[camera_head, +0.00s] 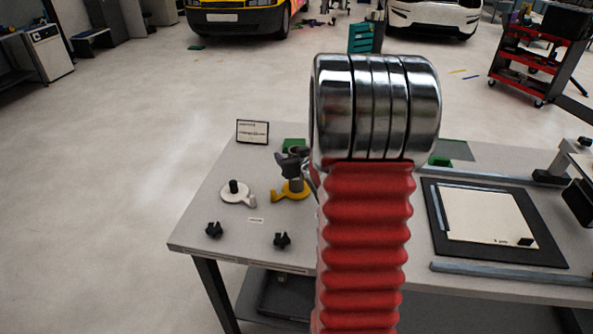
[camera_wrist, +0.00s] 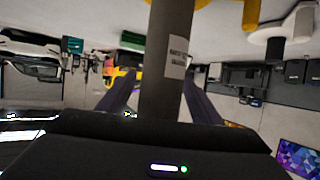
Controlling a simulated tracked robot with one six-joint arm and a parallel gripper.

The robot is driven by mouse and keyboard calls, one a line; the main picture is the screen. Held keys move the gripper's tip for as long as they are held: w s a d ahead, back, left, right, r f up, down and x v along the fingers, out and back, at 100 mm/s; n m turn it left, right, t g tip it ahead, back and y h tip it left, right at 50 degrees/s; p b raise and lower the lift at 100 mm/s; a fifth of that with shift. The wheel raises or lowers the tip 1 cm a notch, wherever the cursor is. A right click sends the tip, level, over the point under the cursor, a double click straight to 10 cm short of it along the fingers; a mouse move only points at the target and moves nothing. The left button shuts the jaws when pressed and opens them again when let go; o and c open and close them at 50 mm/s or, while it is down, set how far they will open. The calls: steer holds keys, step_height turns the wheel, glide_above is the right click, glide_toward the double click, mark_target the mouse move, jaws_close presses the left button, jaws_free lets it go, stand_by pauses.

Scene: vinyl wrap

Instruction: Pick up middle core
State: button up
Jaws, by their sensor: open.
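The middle core is a grey cylinder (camera_head: 295,185) standing upright in a yellow holder (camera_head: 290,194) on the table, between the white and green holders. In the wrist view, which is upside down, the core (camera_wrist: 167,70) runs between my fingers and carries a white label. The yellow holder (camera_wrist: 250,14) shows at the top edge there. My gripper (camera_wrist: 160,80) is open, with one dark finger on each side of the core. I cannot tell whether either finger touches it. In the head view my gripper (camera_head: 290,162) is at the core's upper part, partly hidden by my arm.
A white holder with a black core (camera_head: 235,187) stands to the left. A green holder (camera_head: 293,145) is behind. Two black knobs (camera_head: 214,230) (camera_head: 282,240) lie near the front edge. A small sign (camera_head: 252,132) stands at the back left. A dark mat (camera_head: 540,254) lies to the right.

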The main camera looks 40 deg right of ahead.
steer(key=shift+c, duration=0.3)
steer(key=c, duration=1.1)
steer(key=shift+r, duration=0.1)
step_height(320, 180, up, 10)
stand_by(0.6)
